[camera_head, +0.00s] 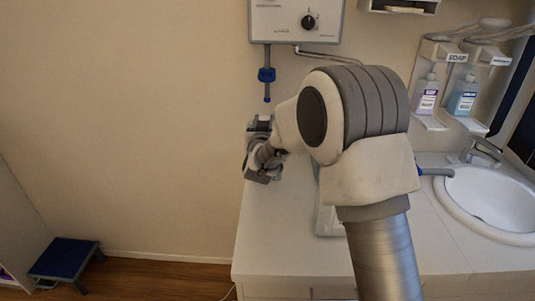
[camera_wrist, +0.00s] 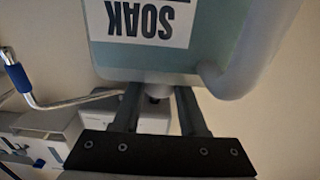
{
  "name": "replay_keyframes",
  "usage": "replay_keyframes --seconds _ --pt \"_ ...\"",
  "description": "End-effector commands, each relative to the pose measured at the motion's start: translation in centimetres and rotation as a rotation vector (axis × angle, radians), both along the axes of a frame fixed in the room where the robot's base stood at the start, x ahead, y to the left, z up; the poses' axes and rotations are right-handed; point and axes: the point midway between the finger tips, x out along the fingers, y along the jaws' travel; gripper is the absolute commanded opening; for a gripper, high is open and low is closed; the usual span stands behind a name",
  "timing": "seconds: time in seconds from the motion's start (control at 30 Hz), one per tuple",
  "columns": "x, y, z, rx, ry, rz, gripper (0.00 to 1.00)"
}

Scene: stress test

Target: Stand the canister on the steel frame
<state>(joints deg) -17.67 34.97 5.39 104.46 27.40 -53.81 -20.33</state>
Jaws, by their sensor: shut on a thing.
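The canister (camera_wrist: 205,50) fills the top of the wrist view. It is pale green and translucent, with a moulded handle and a white label reading SOAK, upside down in that picture. My gripper (camera_wrist: 158,93) is shut at its dark cap, between the two fingers. The wall box also appears inverted there, so the canister looks roughly upright in the room. In the head view my gripper (camera_head: 264,164) is over the far left of the counter, and I cannot make out the canister. I cannot identify the steel frame in either view; my arm covers part of the counter.
A control box (camera_head: 297,20) with a bent metal tube and a blue fitting (camera_head: 266,75) hangs above the counter (camera_head: 275,235). A white object (camera_head: 328,222) is partly behind my arm. A sink (camera_head: 492,200) and soap bottles (camera_head: 427,95) are right; a blue stool (camera_head: 65,258) stands left.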

Motion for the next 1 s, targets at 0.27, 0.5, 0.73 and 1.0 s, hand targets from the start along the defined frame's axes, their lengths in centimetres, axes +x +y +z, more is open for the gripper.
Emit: replay_keyframes --seconds 0.27,0.5,0.73,1.0 --pt "0.5 0.0 0.7 0.002 -0.014 -0.001 0.0" --pt "3.9 0.0 0.8 0.003 -0.017 -0.003 0.0" --pt "7.4 0.0 0.9 0.003 -0.016 -0.003 0.0" --pt "11.1 0.0 0.9 0.003 -0.016 -0.003 0.0"
